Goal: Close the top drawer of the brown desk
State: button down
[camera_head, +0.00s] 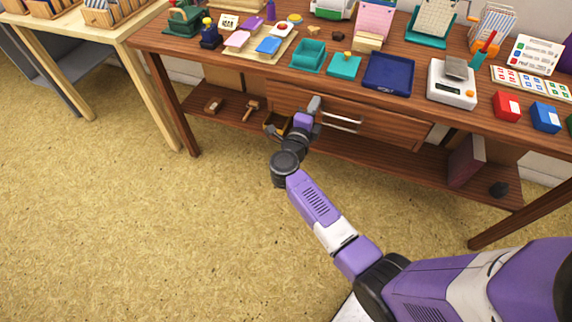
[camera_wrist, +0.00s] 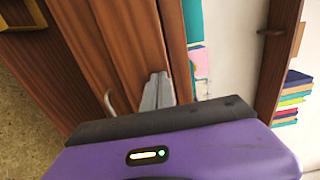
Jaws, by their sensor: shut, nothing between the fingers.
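The brown desk (camera_head: 230,52) stands across the head view, with its drawer unit (camera_head: 395,125) under the tabletop. Pale bar handles (camera_head: 342,118) show on the drawer fronts, just right of my gripper. My gripper (camera_head: 315,104) is at the left part of the drawer unit, close under the tabletop's front edge. In the wrist view its grey fingers (camera_wrist: 157,90) are together and empty, against or very near the brown wood. A curved handle (camera_wrist: 108,101) shows beside them. My arm hides part of the drawer fronts, and I cannot tell exactly how far the top drawer stands out.
The tabletop holds a blue tray (camera_head: 388,72), a white scale (camera_head: 452,84), teal pads (camera_head: 344,66) and red and blue boxes (camera_head: 507,105). A lower shelf (camera_head: 215,118) runs below. The floor in front is clear.

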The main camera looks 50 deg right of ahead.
aim_at(320, 94)
jog(key=x, duration=0.4)
jog(key=shift+d, duration=0.2)
jog(key=shift+w+d+r, duration=0.1)
jog(key=shift+w+d, duration=0.05)
jog(key=shift+d, duration=0.1)
jog(key=shift+d, duration=0.15)
